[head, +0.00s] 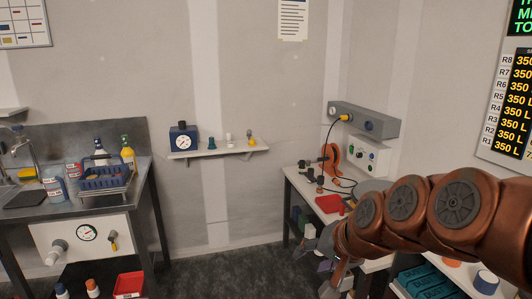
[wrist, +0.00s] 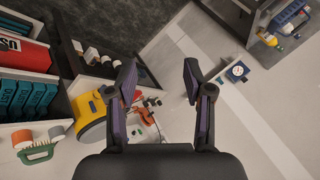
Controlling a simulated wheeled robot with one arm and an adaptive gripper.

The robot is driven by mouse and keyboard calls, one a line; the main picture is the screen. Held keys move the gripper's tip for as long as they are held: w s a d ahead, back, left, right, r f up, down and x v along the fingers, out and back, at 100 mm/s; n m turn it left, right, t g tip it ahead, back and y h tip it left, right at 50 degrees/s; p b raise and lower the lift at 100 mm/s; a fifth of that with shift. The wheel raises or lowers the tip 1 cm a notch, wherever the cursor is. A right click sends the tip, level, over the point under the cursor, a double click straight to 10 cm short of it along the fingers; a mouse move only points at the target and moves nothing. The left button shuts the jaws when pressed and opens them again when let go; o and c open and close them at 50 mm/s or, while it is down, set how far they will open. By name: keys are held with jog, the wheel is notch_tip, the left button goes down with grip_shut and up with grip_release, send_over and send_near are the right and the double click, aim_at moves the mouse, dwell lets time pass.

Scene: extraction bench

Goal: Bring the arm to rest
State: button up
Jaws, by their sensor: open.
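My arm stretches in from the right of the head view, over the bench (head: 298,186) by the right wall. My gripper (head: 335,278) is at the low end of it, partly hidden by the arm. In the wrist view my gripper (wrist: 158,85) has its two dark fingers spread apart. Nothing is between the fingers. The view past them is tilted and shows the bench things, the floor and the wall.
An orange-red stand (head: 331,157) and a red tray (head: 330,204) are on the bench beside my arm. A shelf (head: 218,150) holds a blue gauge box (head: 184,137). A metal sink table (head: 140,178) stands left. The dark floor (head: 235,272) between is clear.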

jog(key=s+d+f+n+g+h, duration=0.1)
jog(key=s+d+f+g, duration=0.1)
jog(key=s, duration=0.6)
jog(key=s+d+f+n+g+h, duration=0.1)
jog(key=s+d+f+g+h, duration=0.1)
jog(key=s+f, duration=0.3)
jog(key=s+d+f+n+g+h, duration=0.1)
jog(key=s+d+f+g, duration=0.3)
jog(key=s, duration=0.9)
jog(key=shift+d+f+n, duration=0.3)
jog(key=shift+f+n, duration=0.05)
jog(key=shift+n, duration=0.25)
jog(key=shift+c, duration=1)
